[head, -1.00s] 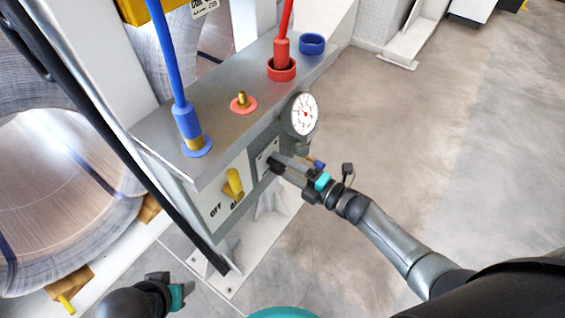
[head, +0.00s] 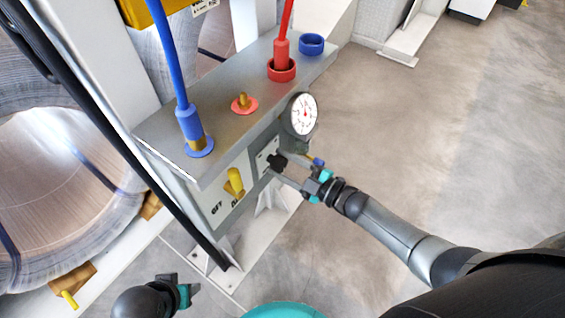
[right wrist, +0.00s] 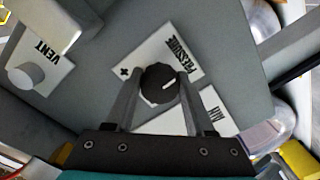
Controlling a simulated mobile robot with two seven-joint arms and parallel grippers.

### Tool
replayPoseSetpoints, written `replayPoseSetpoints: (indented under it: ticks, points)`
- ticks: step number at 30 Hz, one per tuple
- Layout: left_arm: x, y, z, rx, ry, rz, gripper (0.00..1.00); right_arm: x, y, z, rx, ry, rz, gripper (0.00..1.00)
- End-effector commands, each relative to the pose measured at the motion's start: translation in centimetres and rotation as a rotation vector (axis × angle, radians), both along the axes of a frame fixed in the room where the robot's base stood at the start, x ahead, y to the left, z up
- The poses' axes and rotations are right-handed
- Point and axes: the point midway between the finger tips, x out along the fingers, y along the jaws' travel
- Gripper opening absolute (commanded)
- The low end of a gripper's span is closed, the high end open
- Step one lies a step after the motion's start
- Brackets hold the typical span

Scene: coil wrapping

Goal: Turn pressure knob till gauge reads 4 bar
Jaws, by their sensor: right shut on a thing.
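The round white pressure gauge (head: 304,114) stands at the right end of the grey panel box; its needle is too small to read exactly. The black pressure knob (head: 277,162) is on the box's front face below the gauge. In the right wrist view the knob (right wrist: 158,83) has a white mark pointing right and slightly up, beside a "PRESSURE" label with a plus sign. My right gripper (right wrist: 155,82) is shut on the knob, one finger on each side. My left gripper (head: 183,290) is low at the left, away from the box; its finger gap is unclear.
A yellow lever (head: 235,182) is left of the knob. A grey knob (right wrist: 26,76) marked "VENT" shows in the right wrist view. Blue (head: 188,120) and red (head: 282,55) hoses rise from the box top. The floor (head: 420,140) to the right is clear.

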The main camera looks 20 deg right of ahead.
Motion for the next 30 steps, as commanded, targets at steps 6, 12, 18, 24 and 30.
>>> replayPoseSetpoints:
  ticks: [6,12,18,24,30]
  points:
    - [0.01,-0.04,-0.14,-0.001,0.001,0.0,0.5,-0.07,0.12,-0.03,0.025,0.019,0.003,0.0]
    - [0.02,-0.05,-0.13,-0.001,0.001,0.0,0.5,-0.06,0.12,-0.01,0.027,0.02,0.003,0.0]
    - [0.02,-0.05,-0.11,-0.001,0.002,0.0,0.5,-0.06,0.14,0.0,0.027,0.02,0.003,0.56]
    - [0.05,-0.05,-0.05,-0.001,0.001,0.0,0.5,-0.03,0.09,0.0,0.027,0.02,0.002,0.79]
    - [0.08,-0.04,0.0,-0.001,0.0,0.001,0.5,-0.02,0.05,0.0,0.027,0.02,0.001,0.84]
